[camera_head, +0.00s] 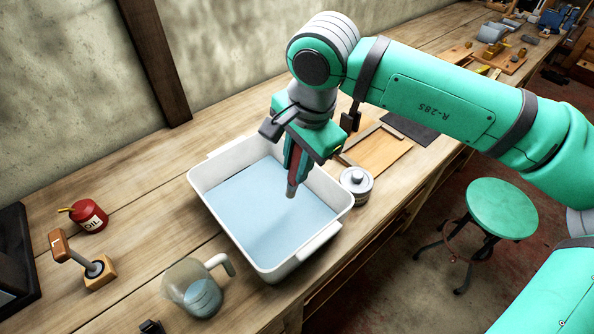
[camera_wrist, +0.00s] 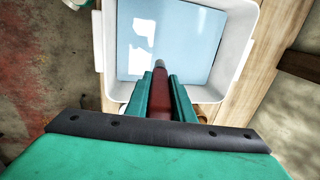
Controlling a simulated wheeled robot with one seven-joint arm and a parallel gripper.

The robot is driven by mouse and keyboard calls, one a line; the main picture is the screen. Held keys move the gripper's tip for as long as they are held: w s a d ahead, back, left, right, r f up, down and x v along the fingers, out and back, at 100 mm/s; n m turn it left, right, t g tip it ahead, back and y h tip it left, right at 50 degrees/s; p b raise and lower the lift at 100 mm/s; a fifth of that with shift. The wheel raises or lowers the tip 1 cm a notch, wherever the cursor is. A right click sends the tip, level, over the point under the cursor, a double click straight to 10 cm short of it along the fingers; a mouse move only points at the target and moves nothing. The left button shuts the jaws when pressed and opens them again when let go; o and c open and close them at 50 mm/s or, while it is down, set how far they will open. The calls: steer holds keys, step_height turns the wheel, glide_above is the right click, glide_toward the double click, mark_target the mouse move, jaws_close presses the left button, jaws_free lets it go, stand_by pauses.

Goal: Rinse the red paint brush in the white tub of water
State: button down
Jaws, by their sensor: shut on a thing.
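The white tub (camera_head: 211,207) stands on the wooden workbench and holds pale blue water (camera_head: 255,203). My gripper (camera_head: 296,170) is over the right part of the tub, pointing down, and is shut on the red paint brush (camera_head: 296,165). The brush's dark red body and greyish lower end show between the fingers. In the wrist view, the brush (camera_wrist: 159,90) lies between the green fingers of my gripper (camera_wrist: 161,98), its tip seen against the water (camera_wrist: 170,45). I cannot tell whether the tip touches the water.
A lidded metal can (camera_head: 356,185) stands close to the tub's right side. A glass jug (camera_head: 197,288) is in front of the tub. A red oil can (camera_head: 88,216) and a wooden-based tool (camera_head: 95,272) stand to the left. A green stool (camera_head: 501,208) is on the floor at right.

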steer(key=shift+r, duration=3.45)
